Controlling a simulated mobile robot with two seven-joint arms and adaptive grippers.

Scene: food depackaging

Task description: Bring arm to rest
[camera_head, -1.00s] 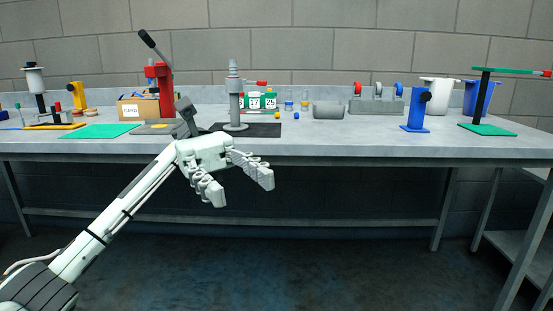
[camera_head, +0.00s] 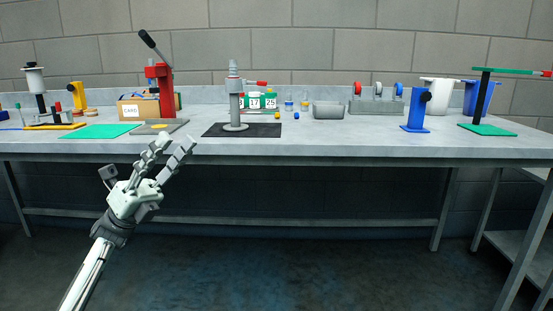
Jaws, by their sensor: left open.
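My left gripper (camera_head: 173,148) is in the head view, in front of the table's front edge at the left. Its two fingers are spread apart and point up and to the right. Nothing is between them. The fingertips overlap the table's front edge in the picture, and I cannot tell how far they are from it. My left forearm comes up from the bottom left. My right gripper and arm are not in view.
The grey table (camera_head: 340,146) bears a red lever press (camera_head: 166,88), a cardboard box (camera_head: 136,111), a grey stand (camera_head: 235,105) on a black mat (camera_head: 268,130), a grey bin (camera_head: 328,111), a blue stand (camera_head: 419,108) and a green-topped stand (camera_head: 485,98). The floor before the table is clear.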

